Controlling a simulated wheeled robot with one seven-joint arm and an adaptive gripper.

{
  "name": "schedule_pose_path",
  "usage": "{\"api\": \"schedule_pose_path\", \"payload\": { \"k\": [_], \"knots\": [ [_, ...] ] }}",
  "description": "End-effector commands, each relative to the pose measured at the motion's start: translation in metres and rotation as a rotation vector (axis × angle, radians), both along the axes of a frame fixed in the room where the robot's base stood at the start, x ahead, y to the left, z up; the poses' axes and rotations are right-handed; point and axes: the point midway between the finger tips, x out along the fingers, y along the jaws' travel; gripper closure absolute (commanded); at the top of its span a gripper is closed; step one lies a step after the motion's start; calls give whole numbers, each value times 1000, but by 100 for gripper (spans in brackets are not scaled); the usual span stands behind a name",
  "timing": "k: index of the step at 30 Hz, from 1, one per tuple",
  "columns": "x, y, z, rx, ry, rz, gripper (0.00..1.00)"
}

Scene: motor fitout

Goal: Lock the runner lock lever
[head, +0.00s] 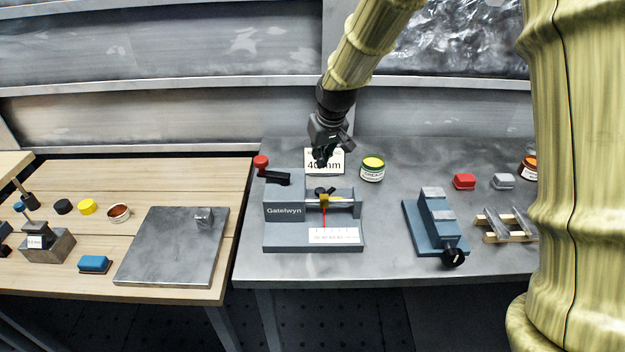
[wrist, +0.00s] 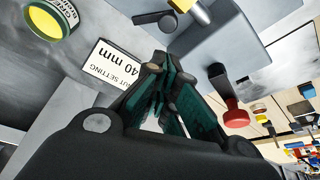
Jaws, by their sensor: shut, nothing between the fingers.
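The grey-blue Gatelwyn fixture (head: 284,211) stands on the metal bench. A yellow runner (head: 335,201) with a red pointer sits on its rod, above a white scale. A small black lever (head: 325,191), seemingly the runner lock lever, is on top of the runner. In the wrist view a black lever (wrist: 152,18) and part of the yellow runner (wrist: 184,5) show at the top edge. My gripper (head: 321,163) is shut and empty, above and behind the runner, apart from the lever. Its fingers (wrist: 163,72) point toward the fixture in the wrist view.
A red-knobbed black handle (head: 261,163) stands at the fixture's left end. A 40 mm setting card (head: 337,161) is behind it, with a grease tin (head: 372,169) to the right. A blue stepped block (head: 433,228) stands farther right. Bare bench lies between.

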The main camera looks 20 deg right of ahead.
Motion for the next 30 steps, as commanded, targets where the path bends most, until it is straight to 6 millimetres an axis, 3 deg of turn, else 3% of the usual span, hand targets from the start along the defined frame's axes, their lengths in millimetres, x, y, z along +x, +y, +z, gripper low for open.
{"api": "schedule_pose_path", "payload": {
  "k": [16, 30],
  "knots": [
    [2, 0, -6, 0, 0, 0, 100],
    [18, 3, -53, -1, 2, 1, 100]
  ]
}}
